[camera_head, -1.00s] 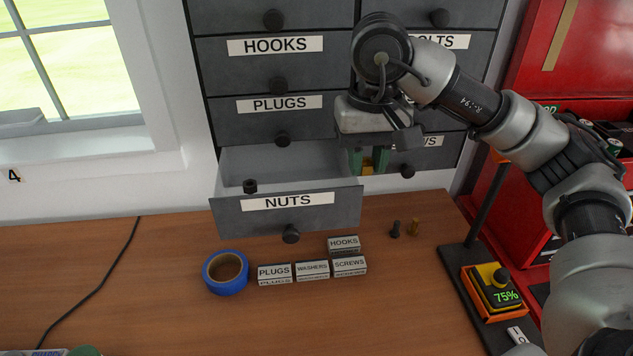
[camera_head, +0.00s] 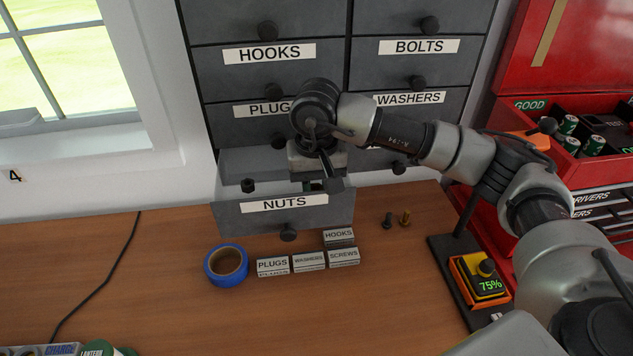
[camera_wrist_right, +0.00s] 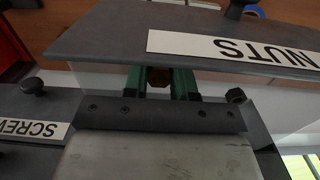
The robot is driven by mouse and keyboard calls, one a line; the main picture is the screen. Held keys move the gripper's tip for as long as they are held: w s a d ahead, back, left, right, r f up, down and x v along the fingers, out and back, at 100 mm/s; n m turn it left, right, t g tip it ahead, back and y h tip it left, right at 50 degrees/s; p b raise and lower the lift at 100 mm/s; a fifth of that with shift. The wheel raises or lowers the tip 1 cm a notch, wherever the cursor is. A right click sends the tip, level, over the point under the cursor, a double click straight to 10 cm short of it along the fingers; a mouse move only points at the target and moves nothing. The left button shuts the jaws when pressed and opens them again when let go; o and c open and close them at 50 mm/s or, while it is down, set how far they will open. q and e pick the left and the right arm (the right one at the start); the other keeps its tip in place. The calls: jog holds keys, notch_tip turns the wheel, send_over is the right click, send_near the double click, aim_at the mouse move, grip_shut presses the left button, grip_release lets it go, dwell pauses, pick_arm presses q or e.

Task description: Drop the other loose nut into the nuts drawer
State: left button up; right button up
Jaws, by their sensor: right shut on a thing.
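The nuts drawer (camera_head: 338,212) stands pulled out, with its NUTS label on the front; it also shows in the right wrist view (camera_wrist_right: 110,32). A dark nut (camera_head: 248,185) lies inside it toward the left, and it shows in the wrist view (camera_wrist_right: 235,97). My right gripper (camera_head: 316,186) is over the drawer's right part, its fingertips down behind the front panel. The head view hides this nut. My left gripper is out of view.
Shut drawers surround the open one. A red toolbox (camera_head: 560,75) stands at the right.

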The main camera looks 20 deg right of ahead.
aim_at(316, 190)
jog(key=shift+f+b, duration=0.25)
jog(key=shift+b, duration=0.2)
jog(key=o, duration=0.9)
jog(key=shift+r+p, duration=0.25)
jog(key=shift+p, duration=0.05)
notch_tip(316, 190, up, 12)
jog(key=b, duration=0.2)
jog(key=shift+b, duration=0.3)
